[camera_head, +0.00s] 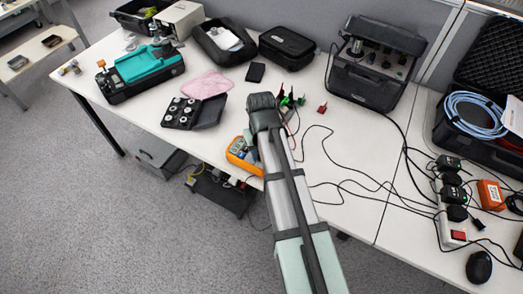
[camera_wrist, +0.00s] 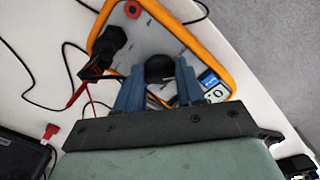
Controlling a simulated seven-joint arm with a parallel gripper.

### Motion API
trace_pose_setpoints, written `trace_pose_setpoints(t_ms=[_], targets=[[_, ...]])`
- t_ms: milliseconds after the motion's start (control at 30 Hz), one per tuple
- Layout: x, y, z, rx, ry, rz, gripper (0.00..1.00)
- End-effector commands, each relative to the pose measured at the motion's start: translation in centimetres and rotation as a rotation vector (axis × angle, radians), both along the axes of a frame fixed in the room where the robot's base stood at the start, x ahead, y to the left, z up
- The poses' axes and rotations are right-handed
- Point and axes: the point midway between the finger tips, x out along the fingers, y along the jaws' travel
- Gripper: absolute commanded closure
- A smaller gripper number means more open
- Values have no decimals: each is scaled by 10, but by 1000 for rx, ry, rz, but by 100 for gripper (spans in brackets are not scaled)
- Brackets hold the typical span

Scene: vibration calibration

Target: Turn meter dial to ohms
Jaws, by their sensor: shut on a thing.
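The meter (camera_head: 240,155) has an orange case and lies at the table's front edge, partly hidden behind my arm in the head view. In the wrist view the meter (camera_wrist: 208,35) fills the upper middle, with a grey face. Its round black dial (camera_wrist: 159,68) sits between the two blue fingers of my gripper (camera_wrist: 158,82), which are shut on it. Part of the meter's display (camera_wrist: 212,88) shows to the right of the fingers. The dial's markings are too small or hidden to read. In the head view my gripper's fingertips are hidden by my arm.
A black plug (camera_wrist: 108,42) with leads sits on the meter's left side. Black cables (camera_head: 350,180) run over the white table (camera_head: 340,215) to the right. A black case of round weights (camera_head: 183,113) and a pink cloth (camera_head: 207,84) lie to the left.

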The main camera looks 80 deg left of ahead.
Motion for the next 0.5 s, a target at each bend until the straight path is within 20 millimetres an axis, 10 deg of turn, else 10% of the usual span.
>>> trace_pose_setpoints(t_ms=[500], targets=[[0,0,0,1,0,-180,93]])
